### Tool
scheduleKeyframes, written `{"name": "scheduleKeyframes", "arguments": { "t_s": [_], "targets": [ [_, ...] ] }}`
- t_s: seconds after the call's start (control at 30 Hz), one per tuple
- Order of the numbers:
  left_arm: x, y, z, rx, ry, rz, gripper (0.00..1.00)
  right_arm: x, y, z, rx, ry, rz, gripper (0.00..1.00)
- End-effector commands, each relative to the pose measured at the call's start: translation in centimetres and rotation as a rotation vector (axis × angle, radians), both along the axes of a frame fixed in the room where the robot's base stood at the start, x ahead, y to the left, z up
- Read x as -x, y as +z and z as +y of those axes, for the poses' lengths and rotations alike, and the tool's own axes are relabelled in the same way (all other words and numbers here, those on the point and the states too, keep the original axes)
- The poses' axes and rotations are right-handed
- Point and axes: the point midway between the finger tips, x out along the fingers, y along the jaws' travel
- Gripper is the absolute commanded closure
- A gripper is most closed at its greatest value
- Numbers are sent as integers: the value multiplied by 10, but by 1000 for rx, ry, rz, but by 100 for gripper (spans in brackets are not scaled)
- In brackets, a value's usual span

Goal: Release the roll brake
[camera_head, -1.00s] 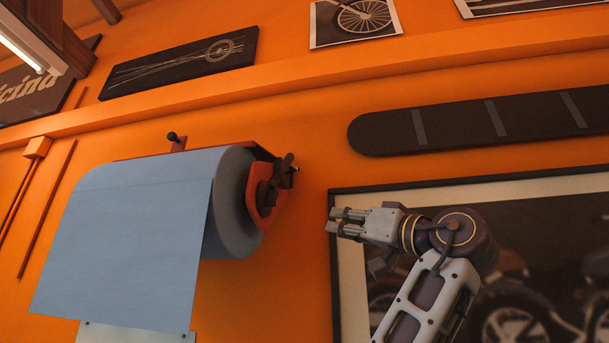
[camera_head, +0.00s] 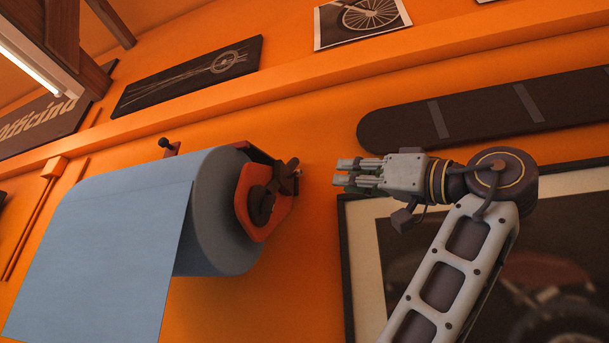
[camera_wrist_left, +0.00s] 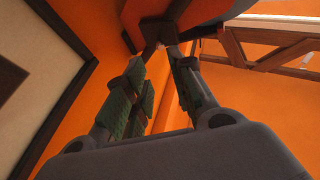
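The blue paper roll (camera_head: 215,225) hangs in a red wall holder (camera_head: 247,210). At the holder's right end is a dark knob with a winged handle (camera_head: 286,178). A small lever with a dark ball (camera_head: 165,144) stands up behind the roll; I cannot tell which of these is the brake. My left gripper (camera_head: 338,173) is to the right of the winged handle, pointing at it, apart and empty. In the left wrist view its fingers (camera_wrist_left: 160,75) show a gap between them, with a dark armed part (camera_wrist_left: 160,28) beyond the tips. My right gripper is not in view.
A framed motorcycle picture (camera_head: 346,270) hangs behind my left arm. A dark long board (camera_head: 480,112) is on the wall above it. An orange ledge (camera_head: 300,83) runs across above the roll. Bare wall lies between the gripper and the holder.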

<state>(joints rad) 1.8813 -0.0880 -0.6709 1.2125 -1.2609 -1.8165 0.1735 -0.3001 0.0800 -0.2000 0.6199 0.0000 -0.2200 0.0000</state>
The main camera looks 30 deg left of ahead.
Motion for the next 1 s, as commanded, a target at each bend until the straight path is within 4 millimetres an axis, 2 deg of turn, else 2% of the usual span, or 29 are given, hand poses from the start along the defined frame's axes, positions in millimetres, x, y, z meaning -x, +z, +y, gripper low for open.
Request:
{"name": "scheduleKeyframes", "arguments": {
  "t_s": [0.27, 0.43, 1.0],
  "targets": [
    [-1, 1, 3, 0, -1, 0, 76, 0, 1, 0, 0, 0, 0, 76],
    [-2, 5, 11, 1, 0, 0, 76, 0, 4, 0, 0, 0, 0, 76],
    [-13, 31, 71, 1, 1, 1, 76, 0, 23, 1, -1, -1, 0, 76]
  ]
}}
